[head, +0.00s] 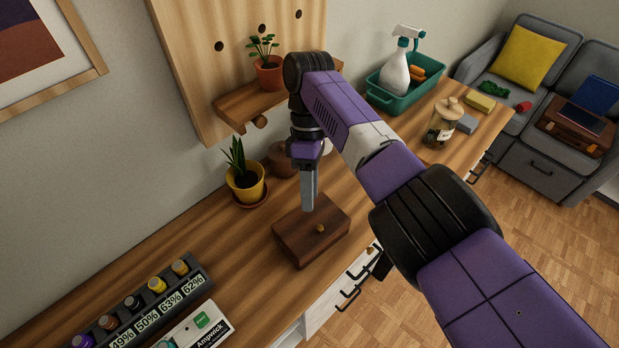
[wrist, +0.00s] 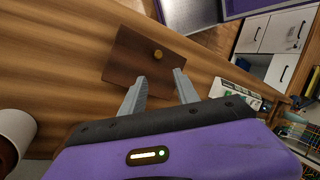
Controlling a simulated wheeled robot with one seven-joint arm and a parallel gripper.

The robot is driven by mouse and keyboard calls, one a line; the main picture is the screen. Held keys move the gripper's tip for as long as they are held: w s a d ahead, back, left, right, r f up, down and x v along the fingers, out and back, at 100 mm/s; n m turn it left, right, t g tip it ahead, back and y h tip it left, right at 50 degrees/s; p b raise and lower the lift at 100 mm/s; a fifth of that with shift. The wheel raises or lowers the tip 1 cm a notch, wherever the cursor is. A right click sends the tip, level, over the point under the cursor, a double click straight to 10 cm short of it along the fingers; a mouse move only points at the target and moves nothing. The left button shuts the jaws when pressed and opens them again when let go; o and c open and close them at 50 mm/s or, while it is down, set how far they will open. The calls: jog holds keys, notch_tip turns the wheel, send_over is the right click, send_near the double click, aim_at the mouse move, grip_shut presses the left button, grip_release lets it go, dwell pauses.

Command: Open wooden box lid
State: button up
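A dark wooden box (head: 300,245) stands on the desk in the head view, with a small brass knob (head: 320,228) near the front of its lid. The lid looks shut. In the wrist view the box (wrist: 130,66) lies just ahead of the fingers, with the knob (wrist: 158,54) beyond them. My gripper (head: 308,205) points down over the back part of the box in the head view. In the wrist view my gripper (wrist: 160,85) has its two fingers spread apart with nothing between them. I cannot tell whether the fingertips touch the lid.
A yellow potted plant (head: 246,187) stands behind and left of the box. A battery charger (head: 150,295) and a white package (head: 200,328) lie at the front left.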

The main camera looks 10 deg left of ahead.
jog(key=b+v, duration=0.3)
jog(key=v, duration=0.3)
jog(key=shift+w+r, duration=0.2)
jog(key=shift+r, duration=0.15)
